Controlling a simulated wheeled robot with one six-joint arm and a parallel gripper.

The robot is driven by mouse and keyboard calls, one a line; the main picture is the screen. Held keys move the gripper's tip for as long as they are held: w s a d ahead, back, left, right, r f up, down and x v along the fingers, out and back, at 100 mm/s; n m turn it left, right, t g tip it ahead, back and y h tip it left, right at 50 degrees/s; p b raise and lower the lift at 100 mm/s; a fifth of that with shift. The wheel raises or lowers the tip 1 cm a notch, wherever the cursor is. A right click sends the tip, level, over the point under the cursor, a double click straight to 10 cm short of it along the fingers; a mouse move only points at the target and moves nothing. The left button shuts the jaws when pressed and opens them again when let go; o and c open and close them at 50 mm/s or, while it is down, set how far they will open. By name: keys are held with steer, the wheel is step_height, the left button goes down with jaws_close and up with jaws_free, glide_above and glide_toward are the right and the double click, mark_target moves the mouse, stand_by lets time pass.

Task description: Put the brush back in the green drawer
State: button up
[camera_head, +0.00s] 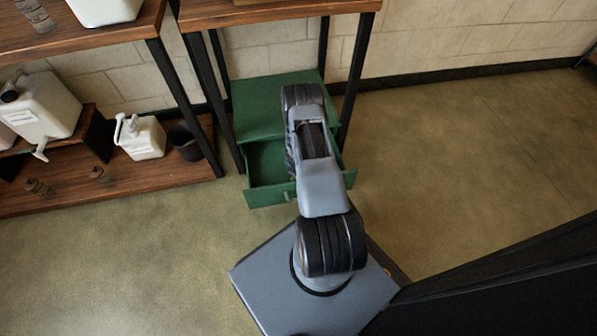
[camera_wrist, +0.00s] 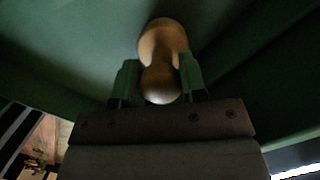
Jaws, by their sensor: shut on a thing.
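The green drawer (camera_head: 262,194) is pulled open from a green cabinet (camera_head: 262,105) under a wooden table. My arm reaches over the drawer and hides part of it; my gripper is hidden in the head view. In the wrist view my gripper (camera_wrist: 158,88) is shut on the brush (camera_wrist: 162,45), around its rounded wooden handle. Dark green surfaces fill the background there, close around the brush. The brush's far end is not clear, and I cannot tell whether it touches the drawer bottom.
Dark table legs (camera_head: 354,85) stand on either side of the cabinet. At left a wooden shelf (camera_head: 130,186) holds a white pump container (camera_head: 142,139), a dark cup (camera_head: 186,142) and small glass jars. The floor at right (camera_head: 460,140) is clear.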

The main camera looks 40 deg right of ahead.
steer(key=o, duration=1.2)
steer(key=shift+f, duration=0.15)
steer(key=shift+c, duration=0.2)
steer(key=a+r+m+p, duration=0.2)
steer(key=a+r+m, duration=0.1)
steer(key=r, duration=0.9)
steer(key=w+a+r+m+p, duration=0.1)
steer(key=a+r+m+p, duration=0.2)
steer(key=r, duration=0.9)
steer(key=a+r+m+p, duration=0.1)
steer(key=a+r+m, duration=0.25)
steer(key=r, duration=0.95)
steer(key=s+a+r+m+t+y, duration=0.1)
steer(key=s+a+r+m, duration=1.1)
steer(key=s+a+r, duration=0.1)
step_height(320, 180, up, 2)
steer(key=shift+s+t, duration=0.4)
steer(key=shift+s, duration=0.25)
